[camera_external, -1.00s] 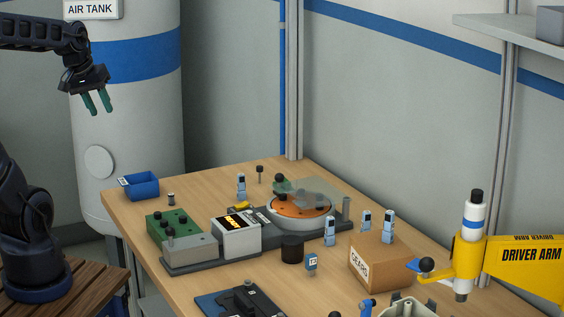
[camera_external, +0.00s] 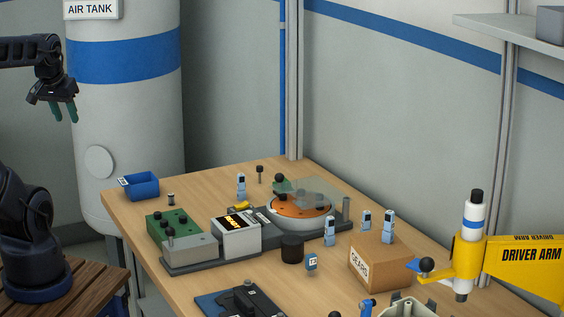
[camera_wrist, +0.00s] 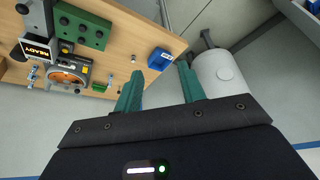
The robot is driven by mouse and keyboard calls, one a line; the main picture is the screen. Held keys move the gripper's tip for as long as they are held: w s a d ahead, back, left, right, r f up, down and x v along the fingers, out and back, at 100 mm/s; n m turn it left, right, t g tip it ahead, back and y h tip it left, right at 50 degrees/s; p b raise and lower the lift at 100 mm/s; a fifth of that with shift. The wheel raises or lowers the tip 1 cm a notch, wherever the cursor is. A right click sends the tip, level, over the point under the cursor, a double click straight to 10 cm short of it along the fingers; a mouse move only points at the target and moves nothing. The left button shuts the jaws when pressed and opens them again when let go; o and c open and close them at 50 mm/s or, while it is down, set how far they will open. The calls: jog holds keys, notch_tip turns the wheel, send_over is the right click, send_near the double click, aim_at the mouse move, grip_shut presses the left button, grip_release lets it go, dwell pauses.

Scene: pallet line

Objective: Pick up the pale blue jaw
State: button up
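Several small pale blue pieces that look like jaws stand about the workbench in the external view. One (camera_external: 241,186) is behind the grey machine, one (camera_external: 330,232) is right of its orange disc, and one (camera_external: 311,262) with a white label is in front. Two more (camera_external: 366,220) (camera_external: 387,226) are at the cardboard box. I cannot tell which one the task names. My gripper (camera_external: 64,113) is in the air left of the bench, far from all of them. Its teal fingers are apart and empty in the wrist view (camera_wrist: 160,72).
The machine (camera_external: 186,250) with an orange disc fills the bench's middle. A blue bin (camera_external: 141,186) is at the back left corner, a GEARS box (camera_external: 379,266) at right. The yellow driver arm (camera_external: 520,268) reaches in from the right. The air tank (camera_external: 125,130) stands behind my gripper.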

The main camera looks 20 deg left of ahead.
aim_at(239, 176)
jog(key=w+d+f+n+g+h, duration=0.25)
jog(key=w+d+f+h, duration=0.2)
jog(key=d, duration=0.35)
jog(key=w+d+f+n+g+h, duration=0.25)
jog(key=w+d+f+h, duration=0.2)
jog(key=d, duration=0.35)
jog(key=w+d+f+n+g+h, duration=0.1)
jog(key=w+d+f+n+h, duration=0.25)
jog(key=w+d, duration=0.35)
jog(key=w+d+f+n+t, duration=0.1)
jog(key=w+f+n+t, duration=0.3)
jog(key=w+f+n, duration=0.1)
jog(key=w+d+f+n+t+h, duration=0.1)
jog(key=w+f+n+t, duration=0.3)
jog(key=w+f+n, duration=0.1)
jog(key=w+d+f+n+t, duration=0.1)
jog(key=w+f+n+t, duration=0.3)
jog(key=w+f+n, duration=0.1)
jog(key=shift+w+d+f+n+h, duration=0.15)
jog(key=shift+w+f+n+h, duration=0.25)
jog(key=shift+f+n, duration=0.5)
jog(key=x, duration=1)
jog(key=shift+w+d+r, duration=0.15)
jog(key=shift+w+r, duration=0.15)
jog(key=shift+w, duration=0.05)
jog(key=shift+c, duration=0.4)
grip_shut()
